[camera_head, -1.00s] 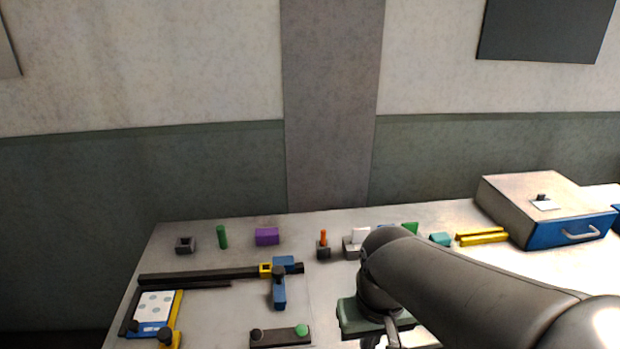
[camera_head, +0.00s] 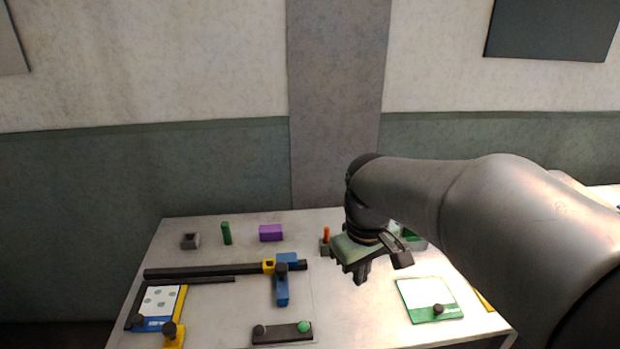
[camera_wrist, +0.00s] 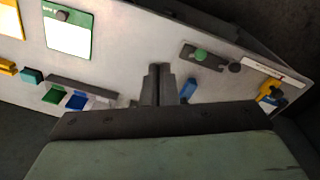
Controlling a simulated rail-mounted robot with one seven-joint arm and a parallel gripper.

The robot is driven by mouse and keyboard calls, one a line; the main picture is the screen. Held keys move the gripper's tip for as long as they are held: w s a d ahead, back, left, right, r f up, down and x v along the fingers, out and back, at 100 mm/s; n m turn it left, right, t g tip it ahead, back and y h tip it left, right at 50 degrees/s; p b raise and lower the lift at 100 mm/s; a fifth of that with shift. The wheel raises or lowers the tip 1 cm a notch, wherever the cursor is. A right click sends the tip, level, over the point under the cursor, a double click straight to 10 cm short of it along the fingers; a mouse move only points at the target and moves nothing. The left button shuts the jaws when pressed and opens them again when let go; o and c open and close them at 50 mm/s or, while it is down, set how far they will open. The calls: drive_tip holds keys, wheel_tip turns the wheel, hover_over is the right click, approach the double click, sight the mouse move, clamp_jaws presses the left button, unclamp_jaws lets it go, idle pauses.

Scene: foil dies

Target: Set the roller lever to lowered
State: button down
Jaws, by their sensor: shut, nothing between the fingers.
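No part is plainly marked as the roller lever, and I cannot tell which it is. A dark bar (camera_head: 283,334) with a round green knob (camera_head: 304,327) lies near the table's front; the bar also shows in the wrist view (camera_wrist: 215,62). A yellow piece with a dark knob (camera_head: 172,334) stands at the front left, beside a blue-edged white card (camera_head: 158,300). A blue slider with a dark knob (camera_head: 282,290) sits on the long dark rail (camera_head: 205,271). My gripper (camera_head: 360,280) is shut and empty above the table, right of the slider; its fingers show in the wrist view (camera_wrist: 157,82).
A green-bordered white card with a dark knob (camera_head: 428,300) lies to the right. A grey socket block (camera_head: 190,240), a green peg (camera_head: 226,233), a purple block (camera_head: 271,233) and an orange peg (camera_head: 326,234) stand along the back.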

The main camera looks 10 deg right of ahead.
drive_tip(key=w+a+r+n, duration=0.1)
drive_tip(key=w+n, duration=0.6)
drive_tip(key=w, duration=1.2)
drive_tip(key=w+f+n, duration=0.3)
drive_tip(key=w, duration=0.4)
drive_tip(key=w+f+n, duration=0.3)
drive_tip(key=w+n, duration=0.1)
drive_tip(key=w, duration=0.3)
drive_tip(key=shift+w+d+f+g, duration=0.25)
drive_tip(key=shift+w+f+g, duration=0.05)
drive_tip(key=shift+f, duration=0.1)
drive_tip(key=shift+r, duration=0.1)
